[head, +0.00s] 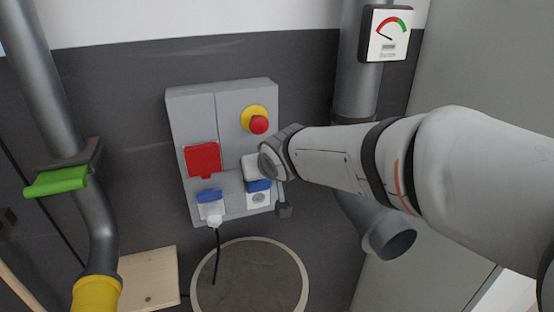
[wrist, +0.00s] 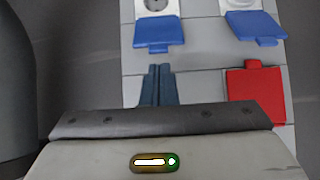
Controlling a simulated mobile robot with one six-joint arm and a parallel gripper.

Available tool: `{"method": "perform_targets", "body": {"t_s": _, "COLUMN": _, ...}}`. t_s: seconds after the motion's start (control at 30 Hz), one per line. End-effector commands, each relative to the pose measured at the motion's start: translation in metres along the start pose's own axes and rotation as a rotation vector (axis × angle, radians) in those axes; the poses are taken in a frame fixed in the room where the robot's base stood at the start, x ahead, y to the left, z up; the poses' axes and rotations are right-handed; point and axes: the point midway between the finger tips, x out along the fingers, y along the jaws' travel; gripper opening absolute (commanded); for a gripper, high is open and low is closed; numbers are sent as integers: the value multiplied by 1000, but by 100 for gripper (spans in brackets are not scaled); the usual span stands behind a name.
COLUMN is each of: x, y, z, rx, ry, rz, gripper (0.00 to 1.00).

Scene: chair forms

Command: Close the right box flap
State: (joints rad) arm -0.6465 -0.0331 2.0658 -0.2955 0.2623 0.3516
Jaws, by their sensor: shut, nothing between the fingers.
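The grey wall box (head: 228,125) carries two sockets with blue flaps near its lower edge. The right flap (head: 259,186) stands open above its white socket (head: 258,199), which is bare. In the wrist view, turned over, this flap (wrist: 160,32) is at the top left of centre, its socket (wrist: 157,6) beyond it. The left flap (head: 209,196) is also raised, above a white plug (head: 214,215). My gripper (wrist: 157,85) is shut and empty, its fingers in front of the box and just short of the right flap in the wrist view. In the head view my wrist hides its fingers.
A red cover (head: 203,159) is on the box's left; a red button (head: 259,124) on a yellow base is above right. A black cable hangs from the plug. Grey pipes (head: 361,75) stand to the right, with a green-handled pipe (head: 57,180) at left.

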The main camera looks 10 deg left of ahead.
Motion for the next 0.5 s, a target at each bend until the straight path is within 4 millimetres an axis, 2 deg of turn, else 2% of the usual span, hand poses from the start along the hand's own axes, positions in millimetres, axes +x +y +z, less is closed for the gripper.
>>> {"method": "perform_targets", "body": {"t_s": 0.2, "x": 15, "y": 0, "z": 0, "rx": -1, "ry": 0, "rz": 0, "gripper": 0}}
{"method": "perform_targets", "body": {"t_s": 0.47, "x": 16, "y": 0, "z": 0, "rx": -1, "ry": 1, "rz": -1, "gripper": 0}}
{"method": "perform_targets", "body": {"t_s": 0.5, "x": 10, "y": 10, "z": 4, "rx": 5, "ry": 2, "rz": 1, "gripper": 0}}
